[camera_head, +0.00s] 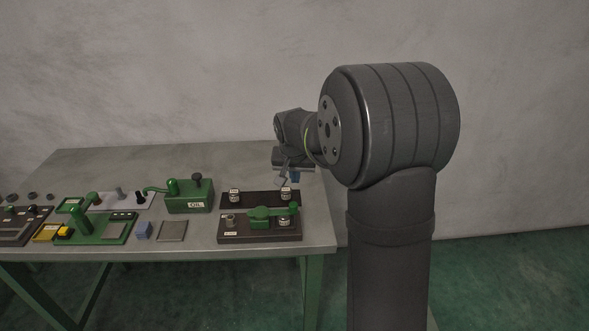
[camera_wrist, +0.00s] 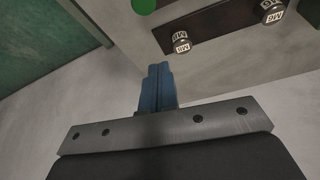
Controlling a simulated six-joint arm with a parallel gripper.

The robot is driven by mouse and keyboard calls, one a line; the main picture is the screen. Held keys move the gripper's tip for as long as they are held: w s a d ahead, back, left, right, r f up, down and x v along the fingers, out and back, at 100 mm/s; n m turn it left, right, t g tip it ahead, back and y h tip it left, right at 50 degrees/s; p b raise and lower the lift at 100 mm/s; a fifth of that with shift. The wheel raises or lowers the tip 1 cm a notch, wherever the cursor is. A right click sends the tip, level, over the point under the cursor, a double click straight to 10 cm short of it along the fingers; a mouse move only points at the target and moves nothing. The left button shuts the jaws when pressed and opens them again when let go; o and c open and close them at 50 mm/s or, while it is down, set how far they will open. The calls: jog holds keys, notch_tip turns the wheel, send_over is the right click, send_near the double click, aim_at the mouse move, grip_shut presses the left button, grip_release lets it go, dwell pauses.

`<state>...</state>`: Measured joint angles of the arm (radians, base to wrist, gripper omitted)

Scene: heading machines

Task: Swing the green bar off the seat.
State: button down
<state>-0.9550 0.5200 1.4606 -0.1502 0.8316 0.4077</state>
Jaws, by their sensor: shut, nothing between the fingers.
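The green bar (camera_head: 265,212) lies across the dark base plate (camera_head: 232,238) near the table's right front. Its right end carries a green knob (camera_head: 294,208). A round metal seat (camera_head: 284,222) shows under the bar's right part, partly hidden by it. My gripper (camera_head: 288,179) is above and behind the base plate, apart from the bar. In the wrist view its blue fingers (camera_wrist: 157,75) are together and empty. A green round part (camera_wrist: 143,4) shows at that view's top edge, probably the knob.

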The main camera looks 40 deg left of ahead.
jog(key=f, duration=0.2)
jog(key=s+f, duration=0.1)
jog(key=shift+s+d+f, duration=0.1)
jog(key=shift+d+f, duration=0.25)
jog(key=shift+d, duration=0.05)
jog(key=shift+s+d+f, duration=0.2)
jog(key=shift+s+d, duration=0.2)
jog(key=shift+s, duration=0.1)
jog(key=shift+s+d+m, duration=0.2)
jog(key=shift+d+m, duration=0.05)
jog(key=shift+m, duration=0.15)
